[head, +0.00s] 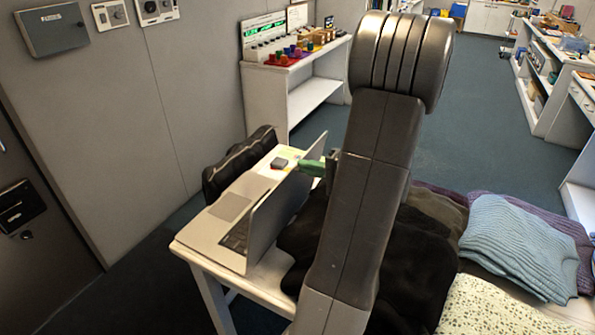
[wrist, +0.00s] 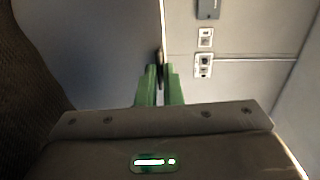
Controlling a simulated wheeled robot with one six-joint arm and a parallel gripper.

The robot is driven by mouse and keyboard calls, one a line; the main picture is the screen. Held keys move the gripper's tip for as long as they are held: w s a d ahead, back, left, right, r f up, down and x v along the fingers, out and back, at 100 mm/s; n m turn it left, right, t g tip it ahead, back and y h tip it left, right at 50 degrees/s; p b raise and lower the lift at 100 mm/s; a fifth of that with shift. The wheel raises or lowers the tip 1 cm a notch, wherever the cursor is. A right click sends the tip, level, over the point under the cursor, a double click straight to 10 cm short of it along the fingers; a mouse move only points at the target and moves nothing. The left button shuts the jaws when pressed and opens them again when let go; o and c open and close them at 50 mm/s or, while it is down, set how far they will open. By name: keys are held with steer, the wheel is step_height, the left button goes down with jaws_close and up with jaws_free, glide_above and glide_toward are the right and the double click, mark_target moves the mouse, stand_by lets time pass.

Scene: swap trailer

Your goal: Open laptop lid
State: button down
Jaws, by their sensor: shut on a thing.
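The grey laptop (head: 228,208) stands on a small white table in the head view, its touchpad and part of its keyboard showing. Its lid (head: 283,205) is raised steeply from the base, with the outer side towards my arm. My gripper (head: 314,167) is at the upper edge of the lid, its green fingers partly hidden by my own arm. In the wrist view the two green fingers (wrist: 161,84) are close together, with a narrow gap and a thin dark edge at their tips. My gripper is shut on the lid's edge.
Dark cloth (head: 415,265) and a folded blue cloth (head: 515,243) lie at the right. A white shelf (head: 300,95) stands behind. Open floor (head: 490,130) extends at the back right.

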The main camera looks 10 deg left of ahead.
steer(key=shift+s+d+f, duration=0.2)
steer(key=shift+d+f, duration=0.1)
steer(key=shift+f, duration=0.05)
steer(key=c, duration=1.6)
jaws_free()
steer(key=shift+w+a, duration=0.1)
steer(key=b+v, duration=0.2)
steer(key=v, duration=1.2)
steer(key=shift+w, duration=0.1)
steer(key=shift+a, duration=0.1)
steer(key=p+x, duration=0.2)
steer(key=x, duration=1.1)
steer(key=shift+w+a, duration=0.1)
steer(key=shift+a, duration=0.3)
steer(key=shift+w+a+r+p, duration=0.15)
steer(key=shift+a+r+p, duration=0.05)
steer(key=shift+a+p, duration=0.15)
